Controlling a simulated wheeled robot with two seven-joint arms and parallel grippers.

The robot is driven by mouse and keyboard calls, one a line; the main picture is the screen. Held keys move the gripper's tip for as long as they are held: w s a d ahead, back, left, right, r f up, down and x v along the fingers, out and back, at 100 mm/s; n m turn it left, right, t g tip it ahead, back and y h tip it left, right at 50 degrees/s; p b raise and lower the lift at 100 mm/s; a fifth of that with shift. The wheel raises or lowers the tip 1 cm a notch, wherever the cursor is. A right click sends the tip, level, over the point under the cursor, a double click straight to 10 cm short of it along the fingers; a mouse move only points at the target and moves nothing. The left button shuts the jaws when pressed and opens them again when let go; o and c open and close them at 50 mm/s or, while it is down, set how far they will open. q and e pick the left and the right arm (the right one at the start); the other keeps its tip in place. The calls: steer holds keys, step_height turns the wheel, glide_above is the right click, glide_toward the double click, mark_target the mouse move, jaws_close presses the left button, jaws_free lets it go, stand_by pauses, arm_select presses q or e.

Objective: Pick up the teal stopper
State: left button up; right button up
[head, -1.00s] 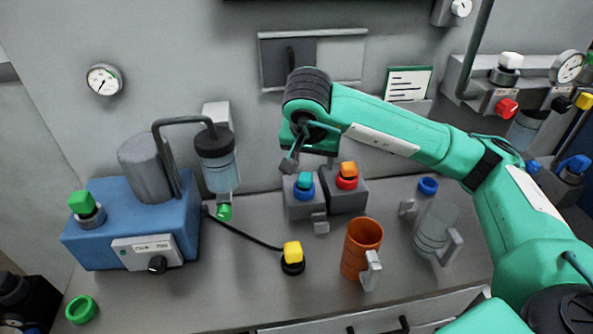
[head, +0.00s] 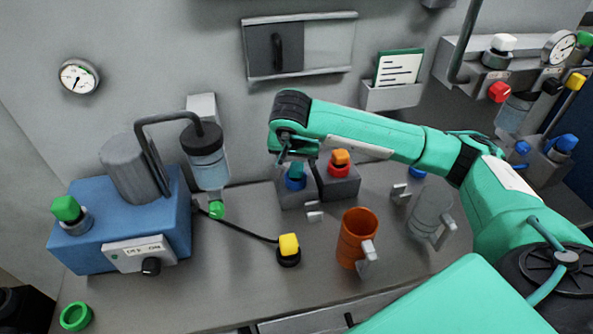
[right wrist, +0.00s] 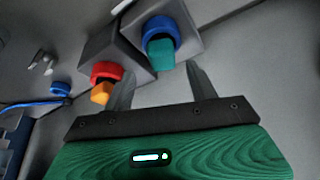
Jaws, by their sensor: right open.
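The teal stopper (head: 297,169) sits in a blue ring on a grey block at the back of the bench. In the right wrist view the teal stopper (right wrist: 160,54) shows whole, between and just beyond the fingertips. My right gripper (head: 285,163) is at the stopper in the head view and partly overlaps it. In the right wrist view my right gripper (right wrist: 160,72) is open, one finger on each side of the stopper's line, with nothing held. I cannot tell whether a finger touches it. My left gripper is not in view.
An orange stopper (head: 340,157) in a red ring stands on the adjoining block, close to one finger. An orange mug (head: 357,238) and a clear jug (head: 430,212) stand in front, right. A yellow-capped button (head: 289,245) and a blue machine (head: 122,224) are left.

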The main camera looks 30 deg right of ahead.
mark_target(296, 167)
steer(key=f, duration=0.1)
steer(key=f+p, duration=0.1)
steer(key=f, duration=0.1)
steer(key=shift+w+f, duration=0.25)
steer(key=shift+w, duration=0.1)
steer(key=shift+w+d+f+p, duration=0.1)
steer(key=shift+f+p, duration=0.2)
steer(key=shift+f, duration=0.05)
steer(key=shift+d+f, duration=0.1)
steer(key=shift+f, duration=0.1)
steer(key=c, duration=1.1)
steer(key=shift+w, duration=0.1)
steer(key=shift+c, duration=0.2)
